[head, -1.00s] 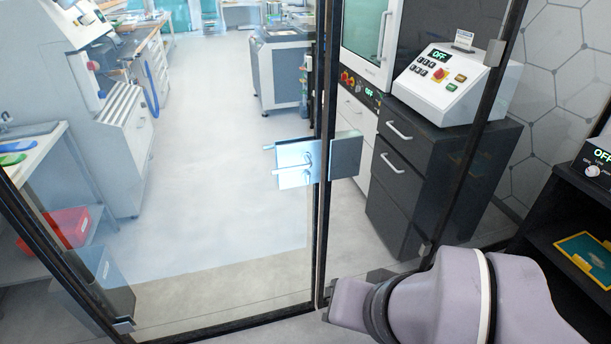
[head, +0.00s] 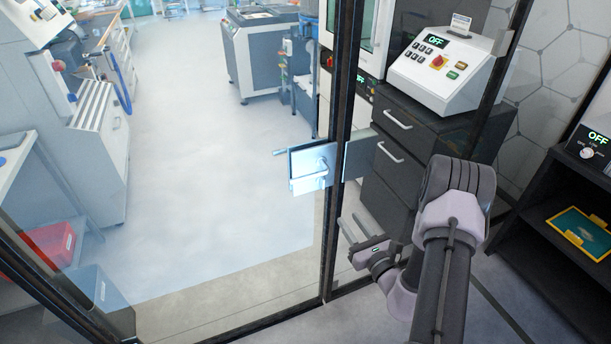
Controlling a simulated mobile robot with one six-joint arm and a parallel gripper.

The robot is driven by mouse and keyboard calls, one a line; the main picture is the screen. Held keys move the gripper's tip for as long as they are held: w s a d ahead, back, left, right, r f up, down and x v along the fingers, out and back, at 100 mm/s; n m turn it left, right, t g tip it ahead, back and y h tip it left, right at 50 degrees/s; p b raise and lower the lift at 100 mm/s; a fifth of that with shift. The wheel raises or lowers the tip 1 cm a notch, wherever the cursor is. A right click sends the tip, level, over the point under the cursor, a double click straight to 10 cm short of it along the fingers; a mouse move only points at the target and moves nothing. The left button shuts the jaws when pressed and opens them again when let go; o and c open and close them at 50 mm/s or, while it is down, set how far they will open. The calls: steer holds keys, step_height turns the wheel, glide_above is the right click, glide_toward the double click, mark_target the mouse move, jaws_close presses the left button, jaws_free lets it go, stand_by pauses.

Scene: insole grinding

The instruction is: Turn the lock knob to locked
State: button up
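A silver lock plate (head: 305,176) is on the edge of the glass door (head: 215,215), beside the black door frame. A small knob or lever (head: 322,168) shows on its face, small and washed out by glare, so I cannot tell its locked or unlocked position. A second metal plate (head: 361,152) sits level with it, right of the frame. My gripper (head: 349,221) is below and right of the lock plate, apart from it. Its two thin fingers are spread and point up toward the lock, with nothing visible between them.
Dark drawers (head: 405,150) stand behind the glass at right, under a white control box (head: 447,75) reading OFF. A black shelf (head: 530,205) with a framed green and yellow sheet (head: 583,232) is at far right. Open floor (head: 185,130) lies beyond the door.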

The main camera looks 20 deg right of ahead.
mark_target(324, 184)
steer(key=w+b, duration=0.2)
steer(key=w, duration=1.5)
steer(key=shift+a, duration=0.15)
jaws_close()
